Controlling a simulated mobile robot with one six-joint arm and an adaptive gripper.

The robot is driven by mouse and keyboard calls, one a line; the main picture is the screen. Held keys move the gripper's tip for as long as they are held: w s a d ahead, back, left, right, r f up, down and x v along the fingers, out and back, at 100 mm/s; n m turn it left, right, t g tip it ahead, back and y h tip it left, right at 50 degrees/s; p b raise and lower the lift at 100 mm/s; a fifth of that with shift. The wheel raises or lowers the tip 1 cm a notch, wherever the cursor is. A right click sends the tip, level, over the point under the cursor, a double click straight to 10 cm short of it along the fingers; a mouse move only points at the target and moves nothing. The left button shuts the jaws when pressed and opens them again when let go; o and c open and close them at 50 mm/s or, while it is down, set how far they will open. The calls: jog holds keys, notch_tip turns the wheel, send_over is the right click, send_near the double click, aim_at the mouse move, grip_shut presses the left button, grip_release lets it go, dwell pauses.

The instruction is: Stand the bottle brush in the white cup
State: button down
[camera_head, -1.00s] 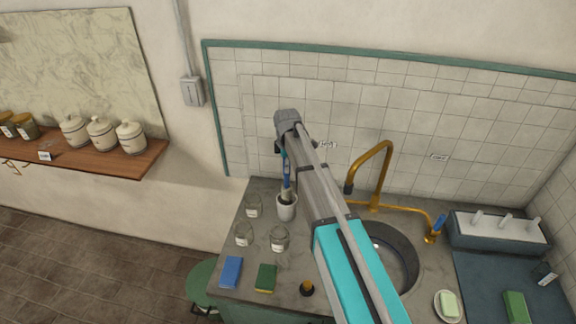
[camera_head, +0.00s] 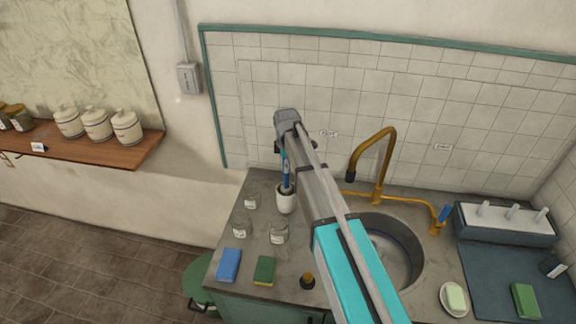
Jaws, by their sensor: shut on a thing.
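The white cup (camera_head: 286,204) stands on the grey counter, left of the sink. The bottle brush (camera_head: 286,172) is upright over the cup, with a blue handle and its dark lower end at the cup's mouth. The lower end appears to be inside the rim, but how deep it sits cannot be told. My gripper (camera_head: 284,150) is above the cup at the brush's upper end, shut on the handle. My arm hides part of the gripper and the fingertips are small in view.
Several glass jars (camera_head: 279,234) stand left of and in front of the cup. The sink (camera_head: 400,250) and brass tap (camera_head: 385,165) are to the right.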

jog(key=shift+f+b, duration=0.3)
jog(key=shift+f, duration=0.2)
jog(key=shift+c, duration=1.4)
grip_release()
jog(key=shift+r, duration=0.1)
